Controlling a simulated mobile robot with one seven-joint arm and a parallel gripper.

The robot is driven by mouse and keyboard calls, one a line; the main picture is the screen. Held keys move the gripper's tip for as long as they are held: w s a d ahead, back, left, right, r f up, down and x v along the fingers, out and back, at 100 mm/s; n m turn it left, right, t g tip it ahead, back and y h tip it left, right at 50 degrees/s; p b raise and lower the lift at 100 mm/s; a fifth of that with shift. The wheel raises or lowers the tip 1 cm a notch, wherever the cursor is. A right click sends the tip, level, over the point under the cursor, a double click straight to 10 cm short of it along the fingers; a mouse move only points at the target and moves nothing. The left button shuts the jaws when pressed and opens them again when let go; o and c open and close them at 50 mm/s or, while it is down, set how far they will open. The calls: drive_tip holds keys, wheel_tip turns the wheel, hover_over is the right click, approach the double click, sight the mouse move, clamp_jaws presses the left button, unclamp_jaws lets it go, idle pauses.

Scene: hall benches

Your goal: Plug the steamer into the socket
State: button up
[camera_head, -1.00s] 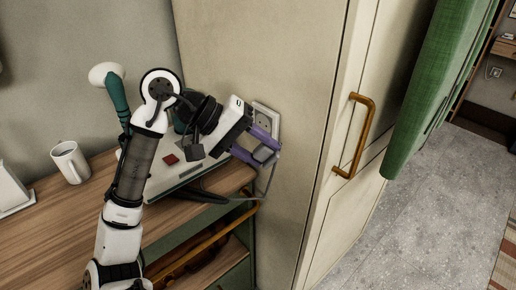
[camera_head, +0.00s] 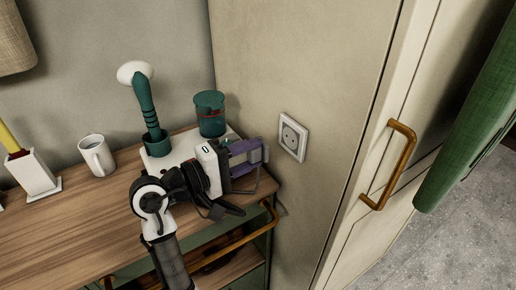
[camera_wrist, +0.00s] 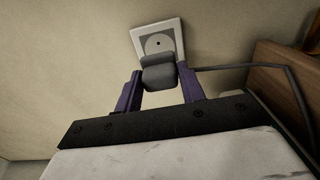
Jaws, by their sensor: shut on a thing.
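The steamer's pale base (camera_head: 182,149) stands on the wooden top. It has a green tank (camera_head: 210,116) and a green handle (camera_head: 147,103) with a white head. The socket (camera_head: 293,137) is a white square plate on the cream cabinet side, and it also shows in the wrist view (camera_wrist: 176,27). My gripper (camera_head: 261,158) is left of the socket, with a gap between them. In the wrist view its purple fingers are shut on the grey plug (camera_wrist: 160,76). The plug covers the lower part of the socket plate there. Its pins are hidden.
A white mug (camera_head: 97,155) and a white holder (camera_head: 35,174) stand on the wooden top (camera_head: 105,215) at left. A brass rail (camera_head: 243,236) runs along its front edge. The cabinet's brass handle (camera_head: 389,165) sticks out at right. A grey cable (camera_wrist: 255,68) trails right.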

drive_tip(key=shift+x, duration=2.85)
drive_tip(key=shift+w+d+p, duration=0.3)
drive_tip(key=shift+d+p, duration=0.2)
drive_tip(key=shift+p, duration=0.5)
idle(2.2)
drive_tip(key=o, duration=1)
